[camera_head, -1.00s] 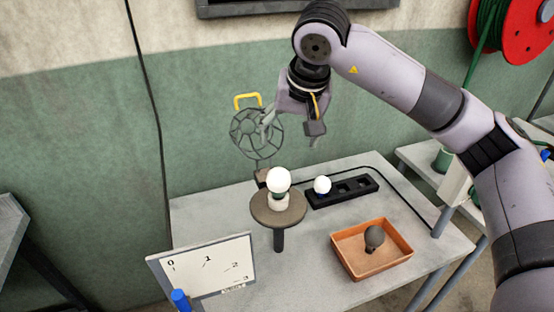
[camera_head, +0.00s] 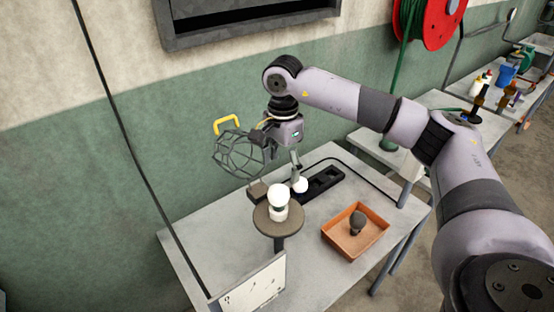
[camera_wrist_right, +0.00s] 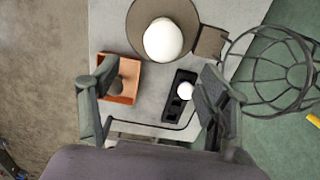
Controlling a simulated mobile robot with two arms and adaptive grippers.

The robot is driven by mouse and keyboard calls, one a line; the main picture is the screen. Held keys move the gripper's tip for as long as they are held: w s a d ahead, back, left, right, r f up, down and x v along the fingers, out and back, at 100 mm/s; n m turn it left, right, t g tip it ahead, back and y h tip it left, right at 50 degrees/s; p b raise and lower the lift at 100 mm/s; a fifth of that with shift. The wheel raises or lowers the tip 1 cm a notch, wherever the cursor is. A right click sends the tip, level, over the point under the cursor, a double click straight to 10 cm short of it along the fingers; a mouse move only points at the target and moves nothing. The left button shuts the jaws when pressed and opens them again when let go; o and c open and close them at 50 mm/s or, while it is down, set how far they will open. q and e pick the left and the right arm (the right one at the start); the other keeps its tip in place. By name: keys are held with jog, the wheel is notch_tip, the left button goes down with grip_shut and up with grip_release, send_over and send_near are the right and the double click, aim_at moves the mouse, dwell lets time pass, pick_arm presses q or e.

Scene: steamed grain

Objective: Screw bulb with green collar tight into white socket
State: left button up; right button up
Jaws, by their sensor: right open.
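A white bulb (camera_head: 278,192) stands upright in the white socket (camera_head: 278,214) on a round grey-brown stand (camera_head: 264,221). A thin dark green band shows between the bulb and the socket in the head view. I cannot tell how tightly it sits. In the right wrist view the bulb (camera_wrist_right: 163,40) is seen from above, over the round plate (camera_wrist_right: 136,22), and hides the socket. My right gripper (camera_head: 283,156) is open and empty, above and behind the bulb, apart from it. In the right wrist view its fingers (camera_wrist_right: 152,92) are spread wide. My left gripper is out of view.
A second white bulb (camera_head: 300,185) sits in a black rack (camera_head: 325,180). An orange tray (camera_head: 338,245) holds a dark grey bulb (camera_head: 357,222). A wire cage (camera_head: 240,153) with a yellow handle stands behind the stand. A white board (camera_head: 252,287) is at the table's front.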

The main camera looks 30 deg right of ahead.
aim_at(278, 187)
jog(key=f+b, duration=0.1)
jog(key=f, duration=0.1)
jog(key=a+f+b, duration=0.1)
jog(key=f+b, duration=0.1)
jog(key=f, duration=0.1)
jog(key=shift+w+f, duration=0.2)
jog(key=shift+f, duration=0.1)
notch_tip(278, 187, down, 4)
jog(key=b, duration=0.3)
jog(key=shift+d+r, duration=0.15)
jog(key=shift+f+b, duration=0.55)
jog(key=shift+f, duration=0.05)
jog(key=shift+f+n, duration=0.15)
jog(key=shift+n, duration=0.25)
jog(key=shift+n+b, duration=0.45)
jog(key=shift+n, duration=0.05)
jog(key=n+b, duration=0.1)
jog(key=n, duration=0.2)
jog(key=n+b, duration=0.1)
jog(key=n, duration=0.3)
jog(key=shift+n, duration=0.3)
jog(key=n+b, duration=0.1)
jog(key=n, duration=0.3)
jog(key=shift+n, duration=0.3)
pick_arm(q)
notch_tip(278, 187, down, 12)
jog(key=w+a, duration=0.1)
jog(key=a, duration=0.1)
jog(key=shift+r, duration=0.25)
